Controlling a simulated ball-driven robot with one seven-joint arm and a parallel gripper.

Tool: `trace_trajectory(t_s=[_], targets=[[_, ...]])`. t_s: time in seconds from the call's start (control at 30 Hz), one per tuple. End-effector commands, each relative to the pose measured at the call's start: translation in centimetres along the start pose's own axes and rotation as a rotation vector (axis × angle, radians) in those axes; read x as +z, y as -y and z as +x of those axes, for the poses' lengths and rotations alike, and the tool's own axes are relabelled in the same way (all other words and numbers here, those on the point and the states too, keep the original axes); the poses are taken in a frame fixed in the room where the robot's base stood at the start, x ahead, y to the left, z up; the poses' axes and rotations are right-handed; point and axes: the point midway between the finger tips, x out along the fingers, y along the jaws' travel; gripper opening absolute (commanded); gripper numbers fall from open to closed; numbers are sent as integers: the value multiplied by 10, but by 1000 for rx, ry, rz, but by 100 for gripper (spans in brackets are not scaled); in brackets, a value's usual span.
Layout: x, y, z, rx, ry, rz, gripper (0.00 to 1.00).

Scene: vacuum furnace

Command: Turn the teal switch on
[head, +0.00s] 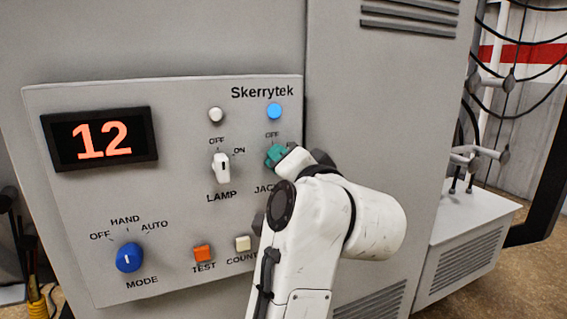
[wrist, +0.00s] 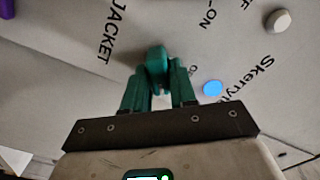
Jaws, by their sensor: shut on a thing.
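The teal switch (head: 274,156) is on the right of the grey control panel, above the partly hidden JACKET label and below an OFF mark. In the wrist view the teal switch (wrist: 157,58) stands between the tips of my gripper's green fingers. My gripper (wrist: 158,80) is shut on it. In the head view my gripper (head: 285,155) reaches the switch from the right, and my wrist hides part of its surroundings. The ON mark beside it is mostly covered in the head view. I cannot tell exactly which mark the switch points to.
A bright blue round light (head: 274,111) sits above the teal switch. The white LAMP switch (head: 221,167) is to its left, under a pale round light (head: 216,115). Below are the orange TEST button (head: 203,253), a cream button (head: 243,243) and the blue MODE knob (head: 130,258). The display (head: 100,139) reads 12.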

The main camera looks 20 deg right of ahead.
Motion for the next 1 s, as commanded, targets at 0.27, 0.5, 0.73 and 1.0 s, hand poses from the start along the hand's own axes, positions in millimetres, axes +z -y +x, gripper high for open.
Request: trace_trajectory(t_s=[0.27,0.5,0.73,1.0], targets=[[1,-2,0,4,1,125,0],[1,-2,0,4,2,165,0],[1,-3,0,5,2,170,0],[1,-3,0,4,2,170,37]])
